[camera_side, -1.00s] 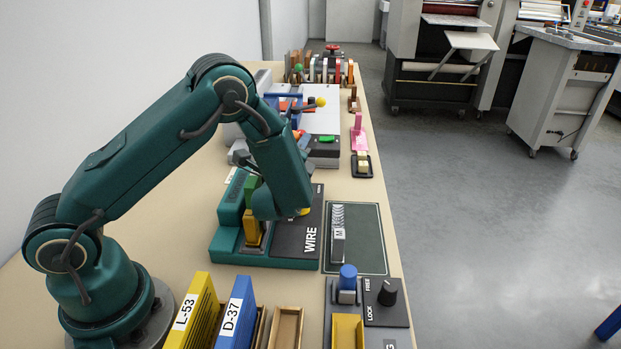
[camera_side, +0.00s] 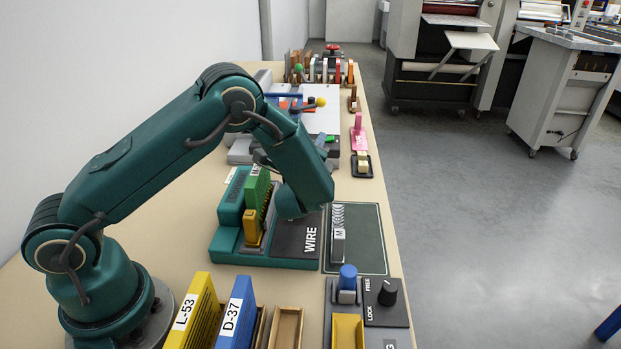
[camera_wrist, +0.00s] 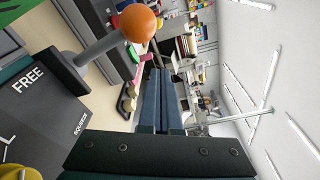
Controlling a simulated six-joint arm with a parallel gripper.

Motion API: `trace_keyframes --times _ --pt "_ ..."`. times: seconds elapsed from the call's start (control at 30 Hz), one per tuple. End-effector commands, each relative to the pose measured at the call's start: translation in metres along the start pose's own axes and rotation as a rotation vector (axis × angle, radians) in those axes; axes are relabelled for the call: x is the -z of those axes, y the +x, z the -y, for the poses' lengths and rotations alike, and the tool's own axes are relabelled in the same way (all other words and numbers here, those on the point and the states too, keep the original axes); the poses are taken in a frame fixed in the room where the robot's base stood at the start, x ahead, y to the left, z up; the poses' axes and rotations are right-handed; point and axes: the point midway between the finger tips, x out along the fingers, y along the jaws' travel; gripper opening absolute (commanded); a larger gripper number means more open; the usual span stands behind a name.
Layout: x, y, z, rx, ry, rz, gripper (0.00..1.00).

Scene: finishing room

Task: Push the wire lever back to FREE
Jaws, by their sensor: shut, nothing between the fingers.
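In the wrist view, the lever is a grey stem with an orange ball knob (camera_wrist: 138,23). Its foot is by the edge of a dark plate (camera_wrist: 40,105) marked FREE and SQUEEZE. The foot shows nearer the word FREE than SQUEEZE. My gripper (camera_wrist: 160,76) is shut and empty, its two dark blue fingers side by side. The knob shows above and left of the fingertips, with a gap between them in the picture. In the side view, the teal wire unit (camera_side: 265,261) has a dark plate marked WIRE; my arm hides the lever, and the gripper is mostly hidden.
A green block (camera_side: 256,190) stands in the wire unit above a yellow part. A green mat (camera_side: 365,240) with a part marked M lies right of it. A FREE/LOCK knob (camera_side: 388,291) and a blue-capped post (camera_side: 348,278) stand in front. The floor beyond is open.

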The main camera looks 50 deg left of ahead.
Motion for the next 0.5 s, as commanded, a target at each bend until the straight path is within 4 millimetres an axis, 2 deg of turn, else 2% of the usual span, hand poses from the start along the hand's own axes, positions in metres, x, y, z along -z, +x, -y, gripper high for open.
trace_keyframes --times 0.5 --pt "0.003 -0.081 -0.004 0.001 0.003 -0.006 0.0"
